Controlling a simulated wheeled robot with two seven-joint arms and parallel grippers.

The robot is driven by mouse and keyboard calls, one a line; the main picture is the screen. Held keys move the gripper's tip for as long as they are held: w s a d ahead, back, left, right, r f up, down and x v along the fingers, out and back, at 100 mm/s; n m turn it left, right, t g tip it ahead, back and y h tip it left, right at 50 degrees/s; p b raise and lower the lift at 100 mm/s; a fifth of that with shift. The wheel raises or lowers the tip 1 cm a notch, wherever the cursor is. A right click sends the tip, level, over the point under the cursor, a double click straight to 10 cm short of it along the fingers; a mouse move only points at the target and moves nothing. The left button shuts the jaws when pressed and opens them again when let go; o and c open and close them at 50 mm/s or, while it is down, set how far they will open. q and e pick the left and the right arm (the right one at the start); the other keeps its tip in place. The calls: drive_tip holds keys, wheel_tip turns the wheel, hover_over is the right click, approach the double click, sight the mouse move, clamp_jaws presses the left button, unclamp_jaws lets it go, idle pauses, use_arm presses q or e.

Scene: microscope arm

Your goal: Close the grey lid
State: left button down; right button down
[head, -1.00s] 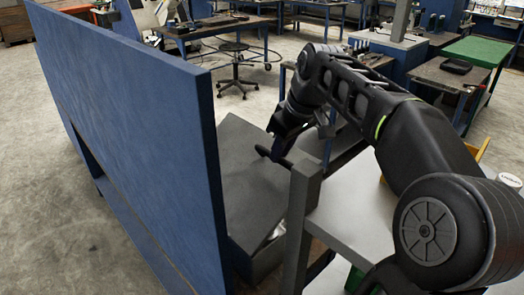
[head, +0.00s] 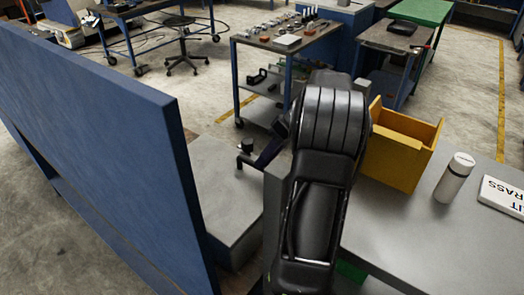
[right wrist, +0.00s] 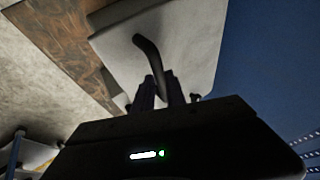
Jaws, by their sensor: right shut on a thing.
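The grey lid (head: 215,185) lies over the top of a dark box (head: 240,252), close to the blue panel in the head view. I cannot tell whether a gap remains under its edge. A black curved handle (right wrist: 149,52) stands on the lid's grey face in the right wrist view. My right gripper (right wrist: 160,97) is shut on the lower part of this handle. In the head view my right gripper (head: 257,160) is at the handle near the lid's far right side, partly hidden by my own arm. My left gripper is not in view.
A tall blue panel (head: 120,130) stands close on the lid's left. A tool cart (head: 285,45) stands behind.

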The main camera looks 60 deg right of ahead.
drive_tip(key=shift+d+r, duration=0.1)
drive_tip(key=shift+d, duration=0.15)
drive_tip(key=c, duration=1.4)
unclamp_jaws()
drive_tip(key=shift+d, duration=0.1)
drive_tip(key=shift+o, duration=0.2)
drive_tip(key=shift+a, duration=0.2)
